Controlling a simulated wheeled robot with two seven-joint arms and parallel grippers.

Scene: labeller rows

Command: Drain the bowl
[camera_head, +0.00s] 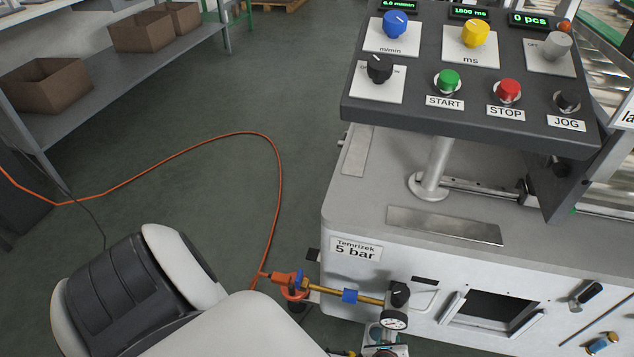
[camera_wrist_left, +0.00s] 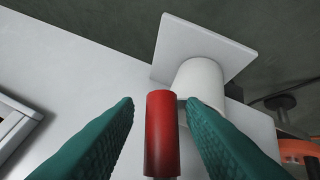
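A red cylinder (camera_wrist_left: 162,133) stands between the two green fingers of my left gripper (camera_wrist_left: 160,102) in the left wrist view. A narrow gap shows on each side of it, so the gripper is open around it and not closed on it. Behind it are a white cylinder (camera_wrist_left: 198,80) and a square pale plate (camera_wrist_left: 205,48); I cannot tell whether these belong to the bowl. In the head view, the air unit has a black knob (camera_head: 400,293) and a round gauge (camera_head: 394,320). Its lower part is cut off by the bottom edge. My right gripper is not in view.
The machine's white front (camera_head: 350,285) bears a "5 bar" label (camera_head: 356,250). A brass pipe (camera_head: 371,300) joins an orange-handled valve (camera_head: 289,281) to the air unit. An orange hose (camera_head: 277,190) curves over the floor. The control panel (camera_head: 470,95) overhangs above.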

